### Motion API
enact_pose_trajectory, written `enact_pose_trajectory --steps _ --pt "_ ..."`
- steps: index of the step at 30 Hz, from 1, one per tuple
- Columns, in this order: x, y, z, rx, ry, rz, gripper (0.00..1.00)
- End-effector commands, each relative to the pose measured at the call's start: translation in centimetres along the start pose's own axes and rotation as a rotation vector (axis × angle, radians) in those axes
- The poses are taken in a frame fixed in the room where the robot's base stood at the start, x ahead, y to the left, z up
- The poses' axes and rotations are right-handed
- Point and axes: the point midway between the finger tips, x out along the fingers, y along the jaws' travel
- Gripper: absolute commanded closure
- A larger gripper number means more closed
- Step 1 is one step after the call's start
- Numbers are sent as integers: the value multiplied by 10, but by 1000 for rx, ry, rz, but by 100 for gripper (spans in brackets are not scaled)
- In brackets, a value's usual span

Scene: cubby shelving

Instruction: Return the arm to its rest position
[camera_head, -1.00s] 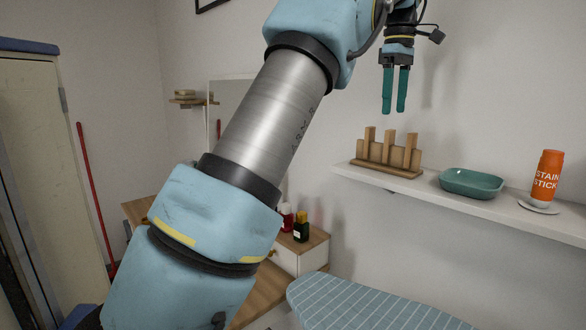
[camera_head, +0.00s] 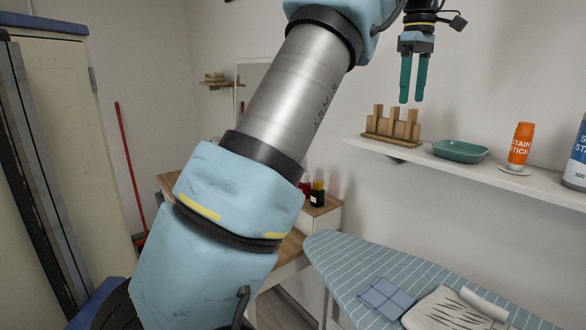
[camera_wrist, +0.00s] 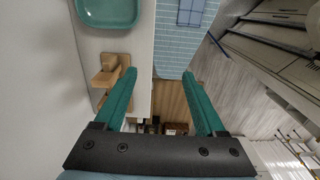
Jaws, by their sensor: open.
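My gripper (camera_head: 412,78) hangs with its two green fingers pointing down, above and in front of the wall shelf near a wooden slotted stand. The fingers are apart, with nothing between them. In the wrist view my gripper (camera_wrist: 160,92) also shows open and empty. My blue and silver arm rises across the middle of the head view and hides part of the room behind it.
The white shelf (camera_head: 450,168) holds the wooden stand (camera_head: 392,124), a green dish (camera_head: 460,151), an orange stain stick (camera_head: 520,145) and a bottle (camera_head: 577,160). Below is an ironing board (camera_head: 345,262) with a folded blue cloth (camera_head: 386,298). A red pole (camera_head: 130,165) leans left.

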Motion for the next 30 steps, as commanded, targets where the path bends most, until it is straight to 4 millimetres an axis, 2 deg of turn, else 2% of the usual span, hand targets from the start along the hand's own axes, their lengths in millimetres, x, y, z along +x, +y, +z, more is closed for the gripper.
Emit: enact_pose_trajectory --steps 10,14,17,20,24,27,30 --pt "34 -23 -44 56 -11 19 27" --pt "55 -41 -67 95 -12 28 27" --pt "77 -61 -86 134 -10 38 27" --pt "107 -93 -108 192 -3 49 27" --pt "156 -151 -128 302 18 64 27" --pt "190 -196 -131 389 38 68 27" --pt "222 -243 -127 481 62 69 27"
